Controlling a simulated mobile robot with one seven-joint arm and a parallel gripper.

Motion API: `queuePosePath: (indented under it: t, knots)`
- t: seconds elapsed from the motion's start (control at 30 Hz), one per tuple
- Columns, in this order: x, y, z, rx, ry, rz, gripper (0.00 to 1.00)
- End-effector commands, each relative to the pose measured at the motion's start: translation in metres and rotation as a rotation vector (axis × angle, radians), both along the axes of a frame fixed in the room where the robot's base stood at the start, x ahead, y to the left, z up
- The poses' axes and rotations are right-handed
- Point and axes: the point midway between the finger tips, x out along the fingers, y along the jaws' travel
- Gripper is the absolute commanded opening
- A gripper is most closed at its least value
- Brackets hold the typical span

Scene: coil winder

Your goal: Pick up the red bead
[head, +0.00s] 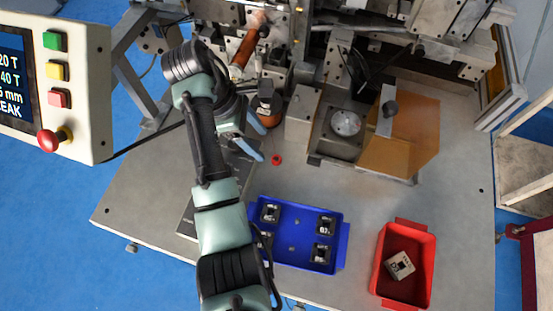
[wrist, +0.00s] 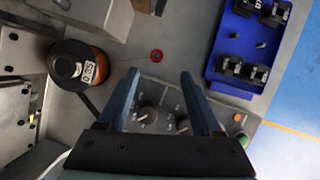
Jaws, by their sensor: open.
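The red bead (head: 276,159) is a small red ring lying flat on the grey table, between my gripper and the blue tray. It also shows in the wrist view (wrist: 156,56), ahead of the fingertips and between their lines. My gripper (head: 257,140) has blue fingers, spread apart and empty. In the wrist view the gripper (wrist: 160,78) points toward the bead, with a gap between the fingertips and the bead. Nothing covers the bead in either view.
The blue tray (head: 340,245) holds several black parts. A red bin (head: 404,225) with one part stands to the right. A dark spool with orange winding (wrist: 72,50) stands left of the bead. A control box with knobs (wrist: 165,100) lies below the fingers. The winder's metal blocks (head: 302,115) stand behind.

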Motion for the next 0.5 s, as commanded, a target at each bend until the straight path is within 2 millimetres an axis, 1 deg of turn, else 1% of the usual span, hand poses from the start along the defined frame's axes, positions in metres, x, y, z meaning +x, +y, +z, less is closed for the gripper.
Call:
queuePosePath:
  t: [0.03,0.1,0.2,0.37,0.47,0.5]
  knots:
    - [0.0,-0.004,-0.014,0.001,-0.001,-0.002,0.67]
    - [0.0,-0.007,-0.022,0.0,0.0,-0.001,0.67]
    - [0.0,-0.011,-0.03,0.001,-0.002,-0.001,0.67]
    - [0.0,-0.014,-0.034,0.001,-0.002,0.0,0.67]
    - [0.0,-0.016,-0.042,0.0,0.002,-0.001,0.67]
    - [0.0,-0.018,-0.047,0.0,0.003,0.0,0.67]
